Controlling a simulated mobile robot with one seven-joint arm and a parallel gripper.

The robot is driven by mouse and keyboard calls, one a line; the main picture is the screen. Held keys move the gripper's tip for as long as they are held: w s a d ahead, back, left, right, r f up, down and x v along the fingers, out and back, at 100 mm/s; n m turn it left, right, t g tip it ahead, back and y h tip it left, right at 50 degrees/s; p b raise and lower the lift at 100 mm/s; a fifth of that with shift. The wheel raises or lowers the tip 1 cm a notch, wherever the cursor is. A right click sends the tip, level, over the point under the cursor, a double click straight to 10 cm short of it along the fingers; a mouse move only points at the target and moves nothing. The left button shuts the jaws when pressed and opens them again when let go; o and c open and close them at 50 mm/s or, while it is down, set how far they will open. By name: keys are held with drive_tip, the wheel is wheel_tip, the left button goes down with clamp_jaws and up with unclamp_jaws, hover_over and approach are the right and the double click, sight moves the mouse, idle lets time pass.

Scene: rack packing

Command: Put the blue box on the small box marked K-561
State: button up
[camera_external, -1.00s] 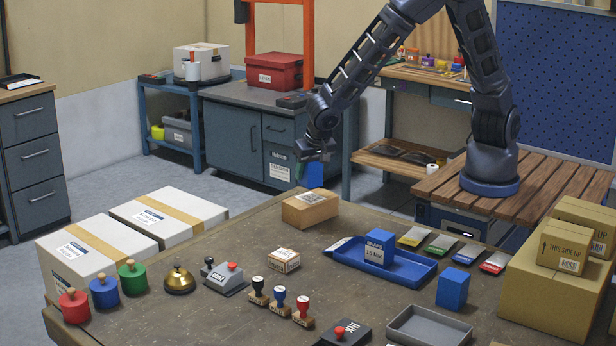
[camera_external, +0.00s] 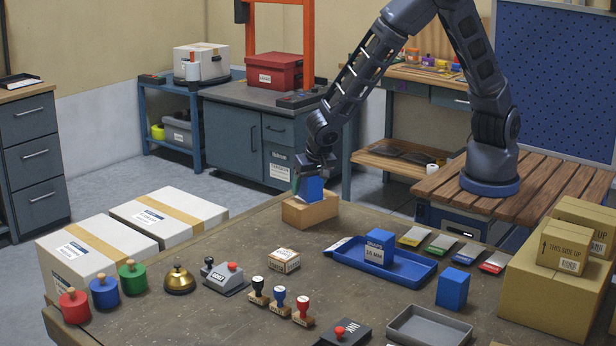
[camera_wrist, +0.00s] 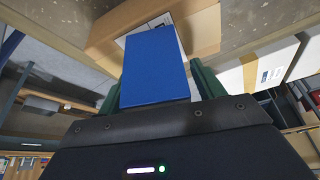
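A plain blue box (camera_external: 311,190) is between the fingers of my gripper (camera_external: 313,180). In the wrist view the blue box (camera_wrist: 155,65) is flanked by both green fingers (camera_wrist: 157,88), which look shut on it. It stands upright over a brown cardboard box (camera_external: 311,212) on the table. I cannot tell whether it touches the top or is slightly above. The cardboard box also shows beyond it in the wrist view (camera_wrist: 198,32); its top label is partly covered and I cannot read it. A smaller labelled carton (camera_external: 284,260) lies nearer; its marking is unreadable.
Another blue box (camera_external: 452,289) stands at the right. A blue tray (camera_external: 410,277) holds a labelled blue box (camera_external: 379,247). Stamps (camera_external: 280,300), a bell (camera_external: 179,280) and a grey tray (camera_external: 430,327) are in front. Large cartons (camera_external: 555,290) stand at the right edge.

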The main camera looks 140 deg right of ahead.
drive_tip(key=v, duration=1.2)
drive_tip(key=a+r+n+t+y, duration=0.2)
drive_tip(key=a+r+n, duration=0.4)
drive_tip(key=a, duration=0.5)
drive_tip(key=s+a+r+n+t+y, duration=0.1)
drive_tip(key=s+a+r+n+t, duration=0.1)
drive_tip(key=s+a+r+n, duration=0.6)
drive_tip(key=s+a+r+n+t+y, duration=0.1)
drive_tip(key=s+a+r+n+t, duration=0.1)
drive_tip(key=s+a+r+n, duration=0.6)
drive_tip(key=s+a, duration=0.4)
drive_tip(key=a, duration=0.4)
drive_tip(key=shift+s+r, duration=0.2)
